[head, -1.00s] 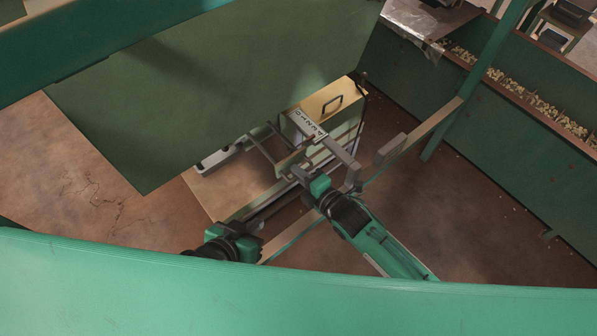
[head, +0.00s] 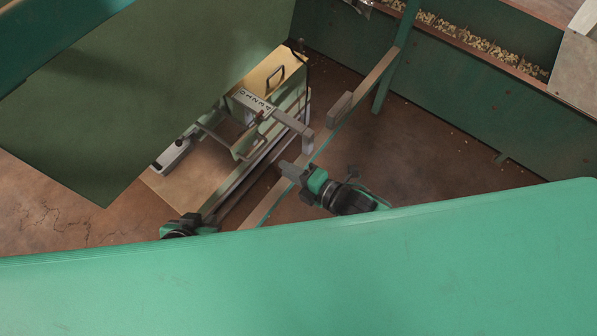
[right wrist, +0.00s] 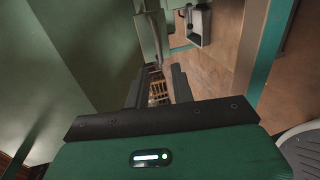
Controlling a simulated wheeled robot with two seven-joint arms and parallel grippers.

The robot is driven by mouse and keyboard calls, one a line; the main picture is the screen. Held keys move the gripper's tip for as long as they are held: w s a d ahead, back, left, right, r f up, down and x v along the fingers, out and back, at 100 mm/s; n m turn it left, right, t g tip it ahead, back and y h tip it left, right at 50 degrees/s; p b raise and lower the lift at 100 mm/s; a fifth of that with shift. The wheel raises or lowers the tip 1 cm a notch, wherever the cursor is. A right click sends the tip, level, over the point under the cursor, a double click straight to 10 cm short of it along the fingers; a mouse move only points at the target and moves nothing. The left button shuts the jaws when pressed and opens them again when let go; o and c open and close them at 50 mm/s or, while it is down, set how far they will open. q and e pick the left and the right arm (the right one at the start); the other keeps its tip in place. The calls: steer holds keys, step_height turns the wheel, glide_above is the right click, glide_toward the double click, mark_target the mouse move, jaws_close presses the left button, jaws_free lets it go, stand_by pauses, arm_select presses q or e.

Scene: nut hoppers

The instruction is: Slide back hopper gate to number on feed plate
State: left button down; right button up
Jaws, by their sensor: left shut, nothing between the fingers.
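A lettered or numbered feed plate (head: 252,103) lies on top of the feed box (head: 272,75), with its marks too small to read surely. A grey gate bar (head: 290,123) runs from beside the plate to a down-turned end at the lower right. A small red mark shows near the plate's lower end. My right gripper (head: 287,170) is below the bar's end in the head view and apart from it. Its two dark fingers (right wrist: 156,90) stand spread and empty in the right wrist view. My left gripper (head: 191,222) is shut and empty at the lower left, partly hidden by my green body.
A large dark green panel (head: 150,90) covers the left of the head view. A long rail (head: 350,110) with a block on it runs diagonally past the box. A green trough (head: 470,45) of nuts stands at the right. The brown floor between is clear.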

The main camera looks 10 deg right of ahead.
arm_select(q)
steer(key=shift+s+a+r+g, duration=0.1)
steer(key=shift+s+a+g, duration=0.15)
steer(key=shift+a+g, duration=0.1)
arm_select(e)
steer(key=shift+v, duration=1.4)
steer(key=shift+f, duration=0.1)
